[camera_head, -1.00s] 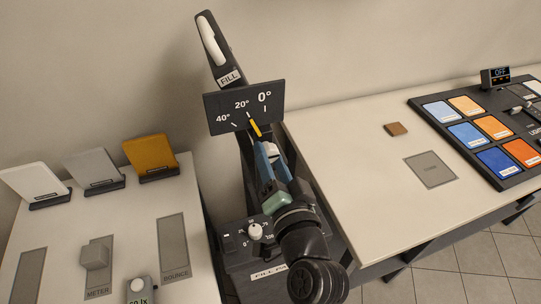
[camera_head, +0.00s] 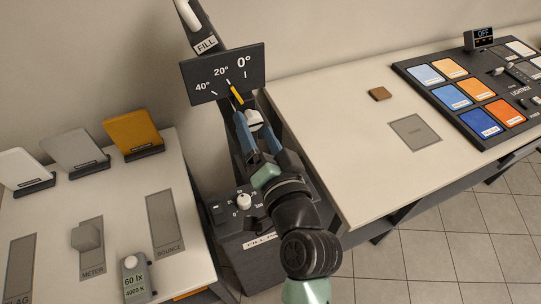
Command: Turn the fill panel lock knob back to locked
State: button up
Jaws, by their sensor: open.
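The fill panel stand carries a dark scale plate (camera_head: 224,75) marked 40°, 20° and 0°. Its yellow pointer (camera_head: 237,94) lies between the 20° and 0° marks, nearer 20°. A white knob (camera_head: 254,118), apparently the lock knob, shows just below the plate. My gripper (camera_head: 256,128) is open, with its blue fingers either side of the knob. I cannot tell whether either finger touches it. The knob's lower part and its locked or unlocked marking are hidden or too small to read.
A dark base box (camera_head: 240,232) with a white dial knob (camera_head: 243,201) stands below. The left table (camera_head: 120,220) holds white, grey and orange panels and a meter. The right table (camera_head: 330,125) holds a brown block (camera_head: 380,94) and a lightbox panel (camera_head: 470,85).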

jog(key=b+v, duration=0.3)
jog(key=v, duration=0.8)
jog(key=shift+s, duration=0.4)
jog(key=shift+d, duration=0.1)
jog(key=w+a+r+n+t+h, duration=0.1)
jog(key=w+r+n+t, duration=0.15)
jog(key=r, duration=0.75)
jog(key=w+r+n+t+h, duration=0.1)
jog(key=w+r+n+t, duration=0.15)
jog(key=r, duration=0.65)
jog(key=s+a+r+t+h, duration=0.1)
jog(key=s+r+t, duration=0.1)
jog(key=r, duration=0.7)
jog(key=s+a+r+n+t+h, duration=0.1)
jog(key=s+r+t, duration=0.2)
jog(key=r, duration=0.7)
jog(key=shift+a+t, duration=0.4)
